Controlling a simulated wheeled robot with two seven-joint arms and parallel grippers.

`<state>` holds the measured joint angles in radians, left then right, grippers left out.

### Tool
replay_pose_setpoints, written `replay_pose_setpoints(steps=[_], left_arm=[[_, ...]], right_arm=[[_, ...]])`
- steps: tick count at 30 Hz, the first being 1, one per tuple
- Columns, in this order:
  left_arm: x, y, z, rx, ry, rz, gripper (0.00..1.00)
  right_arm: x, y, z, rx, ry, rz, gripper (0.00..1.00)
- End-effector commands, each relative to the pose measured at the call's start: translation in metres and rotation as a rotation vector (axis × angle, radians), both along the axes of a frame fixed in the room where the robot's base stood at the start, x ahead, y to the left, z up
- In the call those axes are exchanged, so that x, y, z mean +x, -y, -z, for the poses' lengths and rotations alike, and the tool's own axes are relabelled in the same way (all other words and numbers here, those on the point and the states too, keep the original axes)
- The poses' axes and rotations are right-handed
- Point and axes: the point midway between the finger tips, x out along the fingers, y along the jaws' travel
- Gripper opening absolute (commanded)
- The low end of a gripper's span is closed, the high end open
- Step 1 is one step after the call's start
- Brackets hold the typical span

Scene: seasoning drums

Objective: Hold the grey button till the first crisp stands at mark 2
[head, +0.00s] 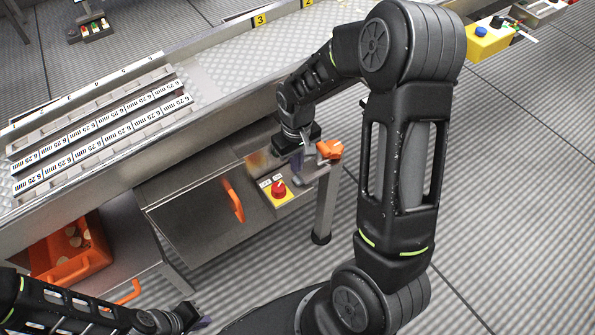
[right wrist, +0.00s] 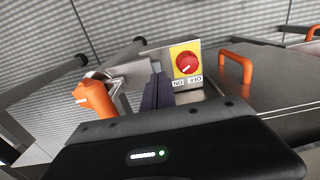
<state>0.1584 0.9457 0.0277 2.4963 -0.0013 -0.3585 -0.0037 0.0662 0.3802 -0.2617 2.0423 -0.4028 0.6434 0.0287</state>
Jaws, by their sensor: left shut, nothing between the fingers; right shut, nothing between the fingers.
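The yellow mark 2 plate (head: 307,3) is at the top edge of the head view, on the far rail of the long metal trough. I can make out neither a grey button nor a crisp on the trough. My right gripper (head: 298,178) is shut and empty, pointing down between an orange handle (head: 330,150) and a red knob on a yellow plate (head: 279,189). In the right wrist view its dark fingers (right wrist: 158,92) are together beside the red knob (right wrist: 187,63). My left gripper (head: 203,323) is shut and empty at the bottom left.
A yellow box (head: 489,41) with a blue button stands at the top right. Labelled metal strips (head: 95,125) lie at the left. A metal cabinet with an orange handle (head: 234,200) is below the trough. An orange bin (head: 75,268) holds several pale pieces.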

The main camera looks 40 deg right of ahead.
Motion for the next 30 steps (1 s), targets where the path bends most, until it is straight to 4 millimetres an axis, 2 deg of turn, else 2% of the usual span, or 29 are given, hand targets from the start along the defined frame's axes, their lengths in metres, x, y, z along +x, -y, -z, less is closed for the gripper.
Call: replay_pose_setpoints(steps=[1,6,12,30], left_arm=[[0.000,0.000,-0.002,0.000,0.000,0.000,0.00],[0.000,0.000,-0.007,0.000,0.001,0.000,0.00],[0.000,0.000,-0.009,0.000,0.000,0.000,0.00],[0.000,0.000,-0.009,0.000,0.000,0.000,0.00]], right_arm=[[0.002,0.000,-0.014,0.000,0.006,-0.001,0.00],[0.001,0.000,-0.048,0.000,0.005,-0.001,0.00],[0.001,-0.001,-0.070,0.000,0.003,-0.001,0.00],[0.001,-0.001,-0.074,0.000,0.003,-0.001,0.00]])
